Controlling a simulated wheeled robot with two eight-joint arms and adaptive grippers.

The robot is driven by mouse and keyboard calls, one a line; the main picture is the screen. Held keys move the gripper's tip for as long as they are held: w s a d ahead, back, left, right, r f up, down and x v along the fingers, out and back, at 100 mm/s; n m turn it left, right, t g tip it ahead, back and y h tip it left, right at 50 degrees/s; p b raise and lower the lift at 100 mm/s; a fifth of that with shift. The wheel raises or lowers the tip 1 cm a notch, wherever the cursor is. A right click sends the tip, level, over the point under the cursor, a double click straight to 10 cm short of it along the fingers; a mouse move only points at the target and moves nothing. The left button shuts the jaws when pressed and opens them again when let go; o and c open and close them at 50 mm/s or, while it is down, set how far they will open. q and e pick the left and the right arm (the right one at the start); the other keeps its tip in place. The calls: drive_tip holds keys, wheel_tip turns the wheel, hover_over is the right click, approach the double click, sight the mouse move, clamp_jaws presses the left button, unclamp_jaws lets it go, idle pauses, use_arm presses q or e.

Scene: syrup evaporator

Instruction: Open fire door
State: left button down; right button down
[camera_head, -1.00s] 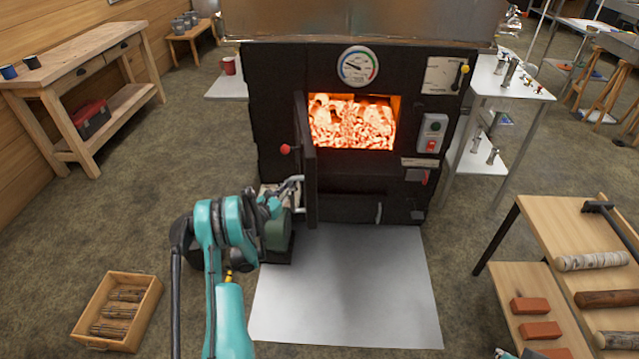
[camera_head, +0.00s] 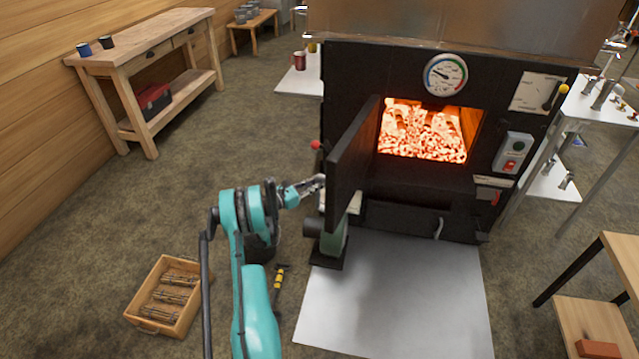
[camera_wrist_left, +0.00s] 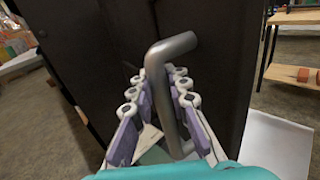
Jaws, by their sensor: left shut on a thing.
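The black fire door (camera_head: 352,150) of the evaporator stands swung out to the left of the glowing firebox opening (camera_head: 428,130). My left gripper (camera_head: 316,184) is at the outer side of the door. In the left wrist view the gripper (camera_wrist_left: 163,98) is shut on the grey bent door handle (camera_wrist_left: 172,48), with fingers on both sides of the bar. The door's dark face (camera_wrist_left: 105,40) fills much of that view behind the handle. My right gripper is not in view.
A metal sheet (camera_head: 400,300) lies on the floor before the evaporator (camera_head: 345,75). A wooden crate of split wood (camera_head: 150,324) and a yellow-handled tool (camera_head: 279,280) are near my left arm. A wooden table (camera_head: 630,268) stands at right.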

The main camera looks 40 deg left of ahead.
use_arm(q)
drive_tip(key=c, duration=1.5)
unclamp_jaws()
drive_tip(key=shift+w+d, duration=0.1)
drive_tip(key=shift+w, duration=0.05)
drive_tip(key=shift+o, duration=0.2)
drive_tip(key=v, duration=1.2)
